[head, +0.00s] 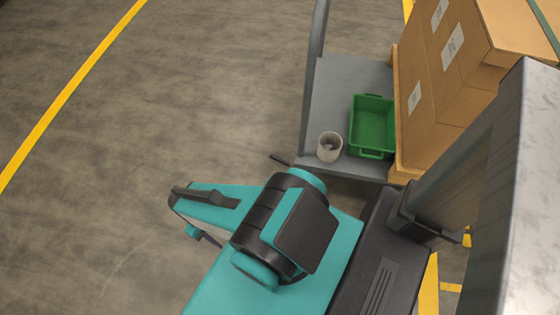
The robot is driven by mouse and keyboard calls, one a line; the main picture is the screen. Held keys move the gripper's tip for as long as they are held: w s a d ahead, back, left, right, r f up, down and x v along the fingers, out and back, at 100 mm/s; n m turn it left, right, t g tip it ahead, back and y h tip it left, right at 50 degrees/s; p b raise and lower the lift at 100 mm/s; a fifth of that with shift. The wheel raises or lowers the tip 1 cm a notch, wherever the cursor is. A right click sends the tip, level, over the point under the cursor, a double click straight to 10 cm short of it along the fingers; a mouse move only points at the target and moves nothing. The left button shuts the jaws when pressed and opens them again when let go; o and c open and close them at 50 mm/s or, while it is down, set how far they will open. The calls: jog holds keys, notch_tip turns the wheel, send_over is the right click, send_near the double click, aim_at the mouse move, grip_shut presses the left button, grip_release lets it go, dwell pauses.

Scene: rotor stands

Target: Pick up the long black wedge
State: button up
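I cannot make out a long black wedge with certainty in the head view. A long dark piece (206,197) shows at the far left end of the teal body in the foreground; I cannot tell whether it is a separate thing or part of my own body. My gripper and its fingertips cannot be made out. The teal and black parts at the lower middle appear to be mine and hide the floor beneath them.
A grey cart (343,91) stands beyond, carrying a green bin (372,125) and a pale cup-like container (330,147). Stacked cardboard boxes (455,65) rise beside it. A grey metal structure (530,190) fills the right. Floor at left is clear, with a yellow line (75,92).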

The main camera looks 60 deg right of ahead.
jog(key=w+d+f+m+t+b, duration=0.1)
jog(key=w+d+f+m+b, duration=0.45)
jog(key=d, duration=0.25)
jog(key=w+d+f+m+t+y+b, duration=0.1)
jog(key=w+d+f+m+b, duration=0.4)
jog(key=d, duration=0.3)
jog(key=w+d+f+m+t+b, duration=0.1)
jog(key=w+d+f+m+b, duration=0.35)
jog(key=d+m, duration=0.25)
jog(key=m+t+h+b, duration=0.1)
jog(key=m+t+b, duration=0.1)
jog(key=m+b, duration=1.4)
send_over(276, 157)
jog(key=p, duration=0.2)
jog(key=shift+m, duration=0.95)
notch_tip(276, 157, down, 6)
jog(key=shift+a+r, duration=0.1)
jog(key=shift+f+b, duration=1.6)
jog(key=shift+f, duration=2.7)
